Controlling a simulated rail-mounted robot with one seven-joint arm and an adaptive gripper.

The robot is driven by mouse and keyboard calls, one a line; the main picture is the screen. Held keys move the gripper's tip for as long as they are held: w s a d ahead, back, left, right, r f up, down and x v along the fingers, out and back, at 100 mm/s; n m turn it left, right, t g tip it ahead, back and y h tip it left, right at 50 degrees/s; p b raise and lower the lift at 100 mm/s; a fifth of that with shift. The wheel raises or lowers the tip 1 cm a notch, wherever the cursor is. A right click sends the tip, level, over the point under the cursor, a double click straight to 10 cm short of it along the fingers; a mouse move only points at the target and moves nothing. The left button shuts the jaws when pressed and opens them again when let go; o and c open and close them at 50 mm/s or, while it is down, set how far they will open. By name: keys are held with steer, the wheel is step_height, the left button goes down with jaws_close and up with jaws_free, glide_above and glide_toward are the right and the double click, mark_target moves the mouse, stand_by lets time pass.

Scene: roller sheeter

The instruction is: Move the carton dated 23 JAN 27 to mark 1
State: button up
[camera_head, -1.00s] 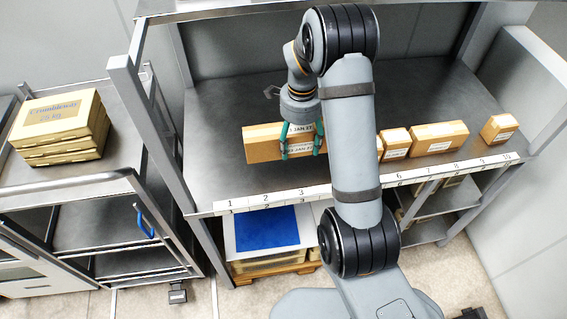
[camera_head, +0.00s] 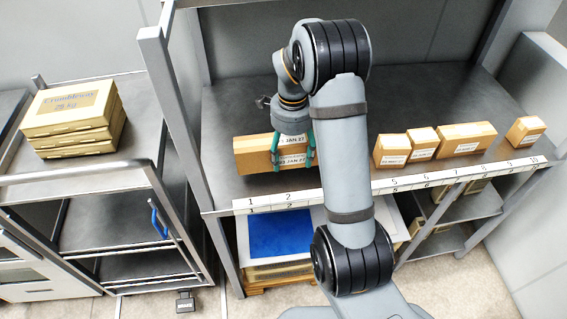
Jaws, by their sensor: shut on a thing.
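A long brown carton (camera_head: 254,157) is at the left part of the steel shelf. White labels on its top and front read in part "JAN 27"; the fingers hide some of the text, and the front label seems to read "23 JAN 27". My gripper (camera_head: 293,158) has its green fingers shut on the carton's right half from above. I cannot tell whether the carton touches the shelf or hangs just above it. Mark 1 (camera_head: 250,206) is at the left end of the white number strip, with mark 2 (camera_head: 289,198) beside it. The carton is behind marks 1 and 2.
Several smaller labelled cartons stand to the right, including one close to my arm (camera_head: 391,151), a long one (camera_head: 466,139) and one at the far right (camera_head: 525,131). A shelf post (camera_head: 178,110) is to the left. Flat boxes (camera_head: 72,117) lie on a cart.

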steer(key=shift+w+a+f, duration=0.1)
steer(key=shift+a+f, duration=0.15)
steer(key=shift+a, duration=0.2)
steer(key=shift+w+a+f, duration=0.1)
steer(key=shift+a+f, duration=0.1)
steer(key=shift+a, duration=0.2)
steer(key=shift+a+f, duration=0.1)
steer(key=shift+f, duration=0.15)
steer(key=shift+f+p, duration=0.55)
steer(key=shift+f, duration=1.3)
steer(key=shift+f, duration=0.15)
steer(key=o, duration=1.6)
